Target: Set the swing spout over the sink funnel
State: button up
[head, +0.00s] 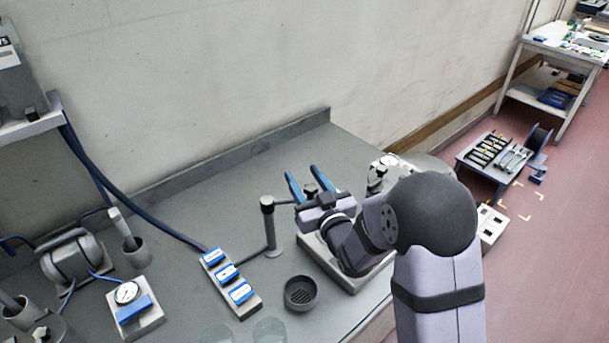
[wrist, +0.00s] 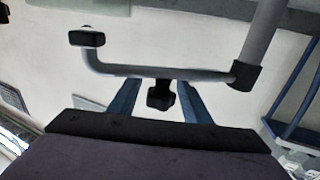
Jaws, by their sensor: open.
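The swing spout (wrist: 160,72) is a grey bar on an upright post (head: 269,235) with a dark collar. In the head view the bar runs right from the post top, toward my gripper. In the wrist view its bent end has a black tip (wrist: 86,37), and a black knob (wrist: 160,93) sits mid-bar. My gripper (head: 308,182) is open; its blue fingers (wrist: 159,98) stand either side of the knob, with visible gaps. The sink funnel (head: 300,292) is a dark round cup with a slotted grate, in front of the post; the spout points away from it.
A blue-switched strip (head: 230,283) lies left of the post, with a gauge box (head: 135,305) further left. A grey block (head: 345,278) lies under my arm. Clear discs (head: 268,331) lie near the front edge. The counter behind the post is bare.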

jog(key=shift+w, duration=0.1)
grip_shut()
